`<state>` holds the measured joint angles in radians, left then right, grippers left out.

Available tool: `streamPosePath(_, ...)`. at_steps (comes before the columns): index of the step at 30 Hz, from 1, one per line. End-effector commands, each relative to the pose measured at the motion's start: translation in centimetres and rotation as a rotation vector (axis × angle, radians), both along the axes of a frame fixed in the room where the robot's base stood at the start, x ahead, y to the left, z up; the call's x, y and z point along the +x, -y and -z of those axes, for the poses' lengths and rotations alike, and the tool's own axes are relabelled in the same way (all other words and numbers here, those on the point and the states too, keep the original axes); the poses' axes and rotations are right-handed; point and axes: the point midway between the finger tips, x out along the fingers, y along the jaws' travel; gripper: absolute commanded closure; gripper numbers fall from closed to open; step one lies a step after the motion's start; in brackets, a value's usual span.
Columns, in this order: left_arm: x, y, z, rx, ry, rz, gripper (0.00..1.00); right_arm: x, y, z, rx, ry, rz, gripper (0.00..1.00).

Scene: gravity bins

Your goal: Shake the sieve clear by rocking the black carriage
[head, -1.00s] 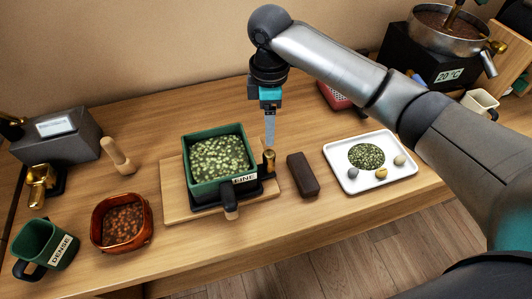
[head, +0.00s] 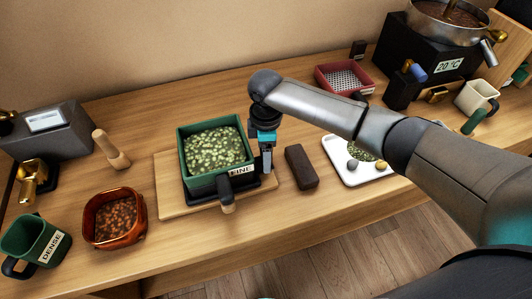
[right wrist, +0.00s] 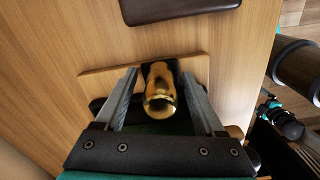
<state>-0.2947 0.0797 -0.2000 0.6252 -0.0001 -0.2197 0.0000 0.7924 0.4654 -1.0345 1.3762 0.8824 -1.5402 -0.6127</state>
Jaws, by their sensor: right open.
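The green square sieve (head: 182,150), labelled FINE, holds pale green granules. It sits in the black carriage (head: 262,187) on a wooden board (head: 168,200). A dark handle with a wooden end (head: 227,200) sticks out at the front. My right gripper (head: 267,166) is lowered at the carriage's right corner and hides the brass knob there. In the right wrist view, the brass knob (right wrist: 160,88) stands between the two open fingers of my right gripper (right wrist: 158,80), with a gap on each side. My left gripper is not in view.
A dark brown block (head: 301,168) lies just right of the gripper. A white tray (head: 345,172) with stones is farther right, partly behind my arm. A brown bowl (head: 114,218), green DENSE mug (head: 30,240) and wooden pestle (head: 111,150) stand left.

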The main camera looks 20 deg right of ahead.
Motion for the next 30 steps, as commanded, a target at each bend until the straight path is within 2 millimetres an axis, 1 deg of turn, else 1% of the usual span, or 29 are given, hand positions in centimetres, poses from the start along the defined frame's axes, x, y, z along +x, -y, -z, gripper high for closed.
streamPosePath(4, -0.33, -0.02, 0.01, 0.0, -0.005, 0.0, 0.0, -0.02, -0.01, -0.01, 0.0, -0.001, 0.0, 0.29)
streamPosePath(23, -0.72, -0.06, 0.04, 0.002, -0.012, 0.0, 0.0, -0.02, 0.0, -0.04, 0.0, -0.001, 0.0, 1.0)
streamPosePath(30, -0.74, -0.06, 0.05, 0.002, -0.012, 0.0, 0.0, -0.01, 0.0, -0.04, 0.0, 0.0, 0.0, 1.0)
